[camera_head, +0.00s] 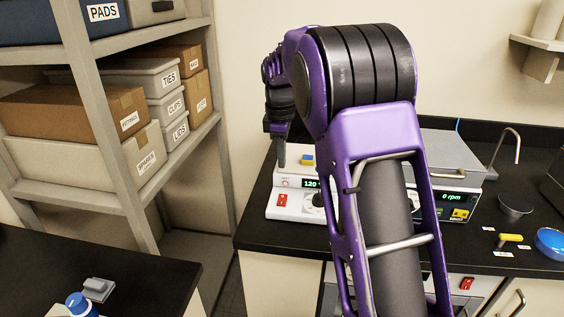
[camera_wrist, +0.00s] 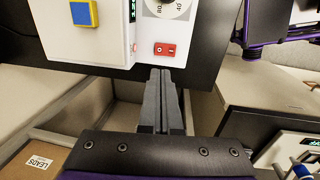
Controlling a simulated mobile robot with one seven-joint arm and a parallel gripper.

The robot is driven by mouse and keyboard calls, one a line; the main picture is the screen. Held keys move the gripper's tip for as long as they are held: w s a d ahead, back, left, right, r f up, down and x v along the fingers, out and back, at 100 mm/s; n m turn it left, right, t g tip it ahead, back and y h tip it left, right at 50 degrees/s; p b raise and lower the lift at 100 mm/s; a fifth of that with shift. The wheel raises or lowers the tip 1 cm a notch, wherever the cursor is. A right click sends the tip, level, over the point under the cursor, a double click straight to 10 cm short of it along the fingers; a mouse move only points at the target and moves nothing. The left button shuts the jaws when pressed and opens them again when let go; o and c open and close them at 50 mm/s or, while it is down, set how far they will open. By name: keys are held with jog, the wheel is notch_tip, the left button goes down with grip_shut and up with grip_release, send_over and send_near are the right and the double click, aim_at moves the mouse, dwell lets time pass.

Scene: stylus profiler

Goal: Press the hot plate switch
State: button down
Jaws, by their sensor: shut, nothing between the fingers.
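The hot plate (camera_head: 296,208) is a white unit on the black counter, with a green "120" display and a dial, partly hidden by my arm. Its red switch (camera_head: 282,200) is on the front panel at left; in the wrist view the switch (camera_wrist: 165,49) lies just beyond my fingertips. My gripper (camera_head: 280,165) is shut and empty, pointing down above the hot plate's left part in the head view. In the wrist view its fingers (camera_wrist: 160,72) point at the panel edge just below the switch. I see no clear contact.
A blue-and-yellow block (camera_head: 307,160) sits on the hot plate. A unit reading "0 rpm" (camera_head: 452,198) stands to the right, partly behind my arm. A yellow-handled tool (camera_head: 510,237) and a blue dish (camera_head: 551,242) lie further right. Shelves with boxes (camera_head: 85,110) stand left.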

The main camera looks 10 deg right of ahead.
aim_at(282, 201)
jog(key=f, duration=0.3)
jog(key=w+f, duration=0.1)
jog(key=f, duration=0.7)
jog(key=shift+w+d+f, duration=0.15)
jog(key=shift+d, duration=0.05)
jog(key=shift+f, duration=0.1)
jog(key=shift+w+f, duration=0.1)
jog(key=shift+f, duration=0.05)
jog(key=shift+s+b, duration=0.2)
jog(key=shift+b, duration=0.1)
jog(key=shift+s+f, duration=0.1)
jog(key=shift+s, duration=0.05)
jog(key=shift+s+a, duration=0.25)
jog(key=shift+s, duration=0.25)
